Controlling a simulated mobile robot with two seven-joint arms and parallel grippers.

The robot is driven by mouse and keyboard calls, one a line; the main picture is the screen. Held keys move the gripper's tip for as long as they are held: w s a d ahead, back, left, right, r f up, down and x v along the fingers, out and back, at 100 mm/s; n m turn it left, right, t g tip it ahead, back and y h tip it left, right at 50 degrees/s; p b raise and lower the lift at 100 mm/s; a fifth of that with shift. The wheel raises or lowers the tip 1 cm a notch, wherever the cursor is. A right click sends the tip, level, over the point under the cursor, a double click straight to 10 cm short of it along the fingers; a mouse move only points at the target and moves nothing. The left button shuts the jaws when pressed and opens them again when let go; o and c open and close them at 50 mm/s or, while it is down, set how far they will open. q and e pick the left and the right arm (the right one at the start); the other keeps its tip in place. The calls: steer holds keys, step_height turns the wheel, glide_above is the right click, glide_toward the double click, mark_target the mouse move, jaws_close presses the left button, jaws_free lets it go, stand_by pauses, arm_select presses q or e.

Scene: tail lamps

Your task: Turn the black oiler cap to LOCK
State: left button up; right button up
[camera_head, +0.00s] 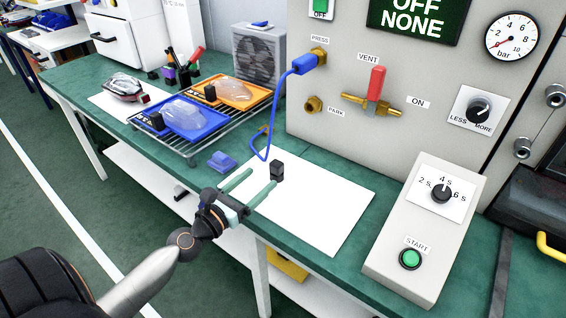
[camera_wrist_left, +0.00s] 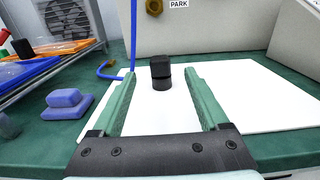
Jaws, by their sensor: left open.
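A small black piece (camera_head: 277,171) stands upright on a white sheet (camera_head: 326,203), with a squarish top on a rounder base. It also shows in the left wrist view (camera_wrist_left: 161,72). I cannot tell whether it is the oiler cap, and I read no LOCK mark in either view. My left gripper (camera_head: 263,179) is open, its two green fingers apart and empty. In the left wrist view the black piece appears between and just beyond the fingertips, with no visible contact. My right gripper is not in view.
A blue block (camera_head: 222,161) lies left of the sheet. A rack (camera_head: 186,152) holds blue and orange trays with clear lamp covers. A blue hose (camera_head: 258,145) hangs from PRESS on the grey panel (camera_head: 425,130). The START box (camera_head: 395,265) stands to the right.

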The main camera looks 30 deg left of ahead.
mark_target(280, 161)
arm_select(q)
steer(key=w, duration=0.2)
steer(key=w+p, duration=0.1)
steer(key=w, duration=0.2)
steer(key=shift+d+r, duration=0.1)
steer(key=shift+d, duration=0.1)
steer(key=shift+w+d+f, duration=0.1)
steer(key=shift+w+d, duration=0.05)
steer(key=shift+w, duration=1.45)
steer(key=shift+w+d+f, duration=0.1)
steer(key=shift+w, duration=1.45)
steer(key=shift+c, duration=0.2)
jaws_close()
